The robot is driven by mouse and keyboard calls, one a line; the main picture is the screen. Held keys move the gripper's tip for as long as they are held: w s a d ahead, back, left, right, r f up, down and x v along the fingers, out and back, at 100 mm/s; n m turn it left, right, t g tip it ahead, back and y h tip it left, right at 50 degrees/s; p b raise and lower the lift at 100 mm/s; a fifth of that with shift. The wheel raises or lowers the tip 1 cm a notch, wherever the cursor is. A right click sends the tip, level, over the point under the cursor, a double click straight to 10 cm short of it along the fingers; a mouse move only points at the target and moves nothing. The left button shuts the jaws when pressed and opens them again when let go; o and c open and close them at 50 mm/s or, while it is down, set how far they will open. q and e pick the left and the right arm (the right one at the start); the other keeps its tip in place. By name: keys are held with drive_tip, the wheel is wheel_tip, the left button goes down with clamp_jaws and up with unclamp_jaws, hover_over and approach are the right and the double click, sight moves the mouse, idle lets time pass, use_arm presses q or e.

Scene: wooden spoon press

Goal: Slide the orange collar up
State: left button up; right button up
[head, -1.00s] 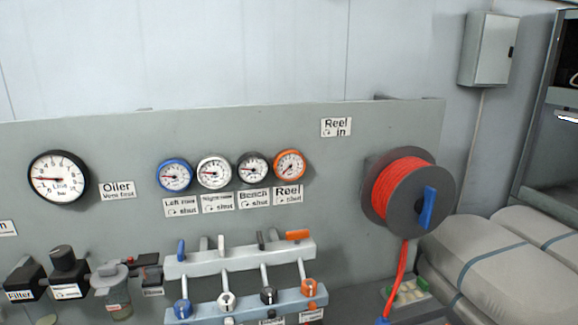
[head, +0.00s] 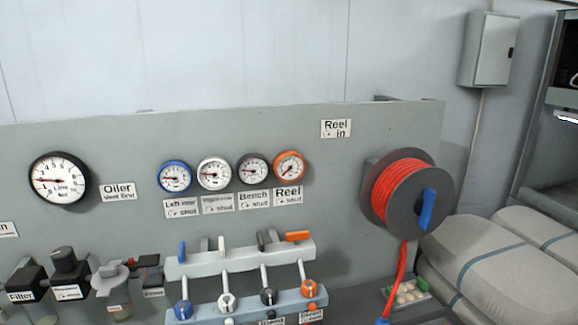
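An orange round fitting (head: 309,288) sits at the right end of the lower grey rail (head: 247,303), with a smaller orange piece just below it. I cannot tell for certain which of these orange parts is the collar. A thin pale rod (head: 302,269) runs from this fitting up to the upper grey rail (head: 238,258). An orange lever (head: 298,236) lies about level on top of the upper rail's right end. Neither of my grippers is in view.
Blue, white and black fittings stand left of the orange one. An orange-rimmed gauge (head: 290,165) is above, with a Reel label (head: 288,195). A red hose reel (head: 404,191) projects at right, its hose hanging down. Padded grey bags (head: 495,261) lie farther right.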

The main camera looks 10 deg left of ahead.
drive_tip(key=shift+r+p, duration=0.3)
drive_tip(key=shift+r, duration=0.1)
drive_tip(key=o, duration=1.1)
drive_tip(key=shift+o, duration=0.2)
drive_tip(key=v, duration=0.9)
drive_tip(key=shift+b, duration=0.3)
